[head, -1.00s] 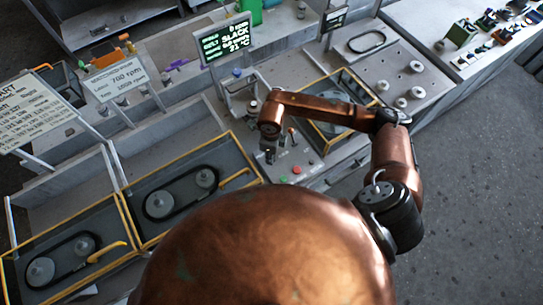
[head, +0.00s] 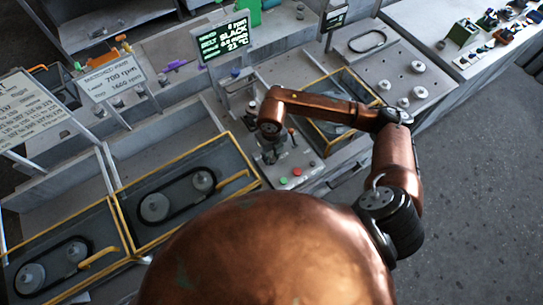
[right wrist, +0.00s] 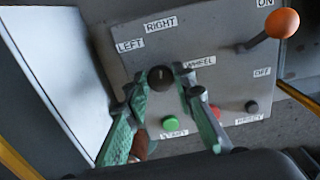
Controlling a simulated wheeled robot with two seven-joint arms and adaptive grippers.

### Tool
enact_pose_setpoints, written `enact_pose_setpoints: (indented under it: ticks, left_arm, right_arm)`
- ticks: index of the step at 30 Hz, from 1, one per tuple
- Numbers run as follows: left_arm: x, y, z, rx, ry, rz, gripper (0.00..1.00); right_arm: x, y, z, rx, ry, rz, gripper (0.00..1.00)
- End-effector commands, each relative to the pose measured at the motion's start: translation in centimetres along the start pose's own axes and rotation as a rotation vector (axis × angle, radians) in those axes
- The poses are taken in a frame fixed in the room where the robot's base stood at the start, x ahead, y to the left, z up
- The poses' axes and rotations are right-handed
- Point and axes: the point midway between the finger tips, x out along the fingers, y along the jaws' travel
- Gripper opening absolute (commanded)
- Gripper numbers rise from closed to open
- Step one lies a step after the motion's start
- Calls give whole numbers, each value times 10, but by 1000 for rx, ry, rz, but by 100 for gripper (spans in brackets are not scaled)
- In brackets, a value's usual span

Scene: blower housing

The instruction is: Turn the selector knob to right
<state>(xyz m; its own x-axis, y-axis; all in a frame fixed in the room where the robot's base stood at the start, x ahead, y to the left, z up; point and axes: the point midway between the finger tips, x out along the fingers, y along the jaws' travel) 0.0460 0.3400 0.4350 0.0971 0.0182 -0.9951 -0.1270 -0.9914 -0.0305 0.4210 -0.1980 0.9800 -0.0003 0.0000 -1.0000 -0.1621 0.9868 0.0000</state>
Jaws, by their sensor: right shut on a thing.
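The selector knob (right wrist: 161,78) is a round black knob with a small pale mark at its top, on a grey panel (right wrist: 235,90). The labels LEFT (right wrist: 130,45) and RIGHT (right wrist: 161,25) stand above it; the mark points up, roughly toward RIGHT. My right gripper (right wrist: 160,80) has its green fingers on either side of the knob, shut on it. In the head view my right gripper (head: 269,156) is over the panel, and the knob cannot be made out there. My left gripper is not in view.
A green button (right wrist: 173,123) and a red button (right wrist: 215,112) sit below the knob, close to the fingers. An orange-balled lever (right wrist: 282,23) stands at upper right between ON and OFF. Yellow-framed belt bays (head: 127,213) lie to the left in the head view.

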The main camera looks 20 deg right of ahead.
Motion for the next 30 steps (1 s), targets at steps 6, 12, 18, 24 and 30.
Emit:
enact_pose_setpoints:
  ticks: [6, 12, 18, 24, 30]
  left_arm:
    - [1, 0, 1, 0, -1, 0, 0]
    - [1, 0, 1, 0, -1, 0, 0]
    - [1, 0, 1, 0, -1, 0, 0]
    - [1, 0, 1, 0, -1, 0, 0]
    - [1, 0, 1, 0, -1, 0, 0]
  right_arm:
    - [0, 0, 1, 25, -2, -1, 0]
    - [0, 0, 1, 26, -2, -1, 0]
    - [0, 0, 1, 25, -2, -1, 28]
    - [0, 0, 0, 24, -1, 0, 41]
    - [0, 0, 0, 24, -1, 0, 41]
